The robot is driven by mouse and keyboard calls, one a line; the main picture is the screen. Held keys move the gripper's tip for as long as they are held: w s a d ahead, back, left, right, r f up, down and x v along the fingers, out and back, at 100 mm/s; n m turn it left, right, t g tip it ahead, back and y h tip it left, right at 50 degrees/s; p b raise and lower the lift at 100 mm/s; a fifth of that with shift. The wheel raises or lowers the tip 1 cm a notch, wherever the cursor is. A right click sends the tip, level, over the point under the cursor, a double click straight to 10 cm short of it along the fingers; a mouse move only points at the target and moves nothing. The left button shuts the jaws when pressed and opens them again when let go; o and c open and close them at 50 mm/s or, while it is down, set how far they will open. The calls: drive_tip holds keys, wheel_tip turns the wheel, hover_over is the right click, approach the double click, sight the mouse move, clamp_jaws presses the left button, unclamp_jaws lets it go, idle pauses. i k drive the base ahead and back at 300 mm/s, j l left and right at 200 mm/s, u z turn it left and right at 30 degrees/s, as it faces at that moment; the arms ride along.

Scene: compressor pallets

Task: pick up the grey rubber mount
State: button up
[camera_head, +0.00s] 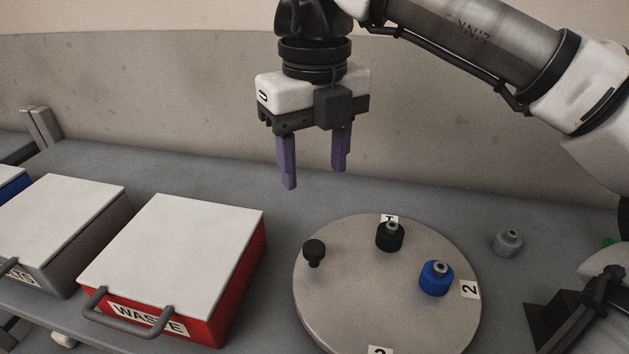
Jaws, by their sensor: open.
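The grey rubber mount (507,243) stands on the grey worktop, to the right of the round turntable. It is a short cylinder with a smaller stud on top. My gripper (315,178) hangs with its purple fingers pointing down, open and empty. It is up and to the left of the grey mount, above the worktop behind the turntable, and well apart from the mount.
The round turntable (350,305) bears a blue mount (436,278), a black mount (389,237) and a small black knob-like part (314,253). A red waste box (180,262) with a white lid stands left. Bare worktop (465,205) lies behind the turntable.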

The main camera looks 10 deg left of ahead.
sight(506, 242)
drive_tip(key=k, duration=1)
